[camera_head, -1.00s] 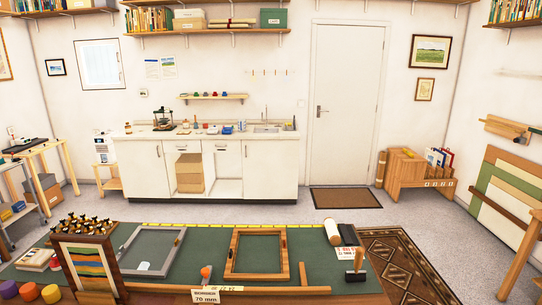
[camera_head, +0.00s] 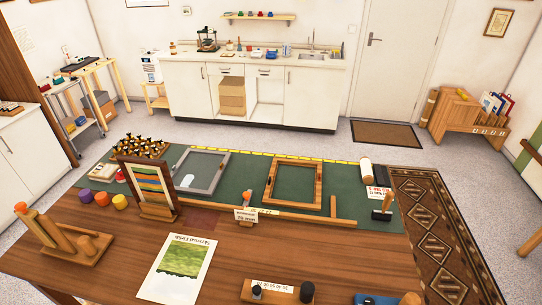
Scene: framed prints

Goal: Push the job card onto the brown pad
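A small white card with dark print (camera_head: 246,215) is at the front edge of the green mat, by a long wooden strip. A second small white card with red print (camera_head: 378,193) is at the mat's right end. I cannot tell which is the job card. A dark reddish-brown patch (camera_head: 205,219) shows on the table just left of the first card; it may be the brown pad, but its outline is unclear. The first card appears apart from it. Neither of my grippers is in view.
The green mat (camera_head: 237,178) bears a grey frame (camera_head: 217,172) and a wooden frame (camera_head: 318,188). A landscape print (camera_head: 180,268) lies on the wooden table (camera_head: 110,245). A wooden stand (camera_head: 65,245) is at left and a block with dark knobs (camera_head: 277,290) in front.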

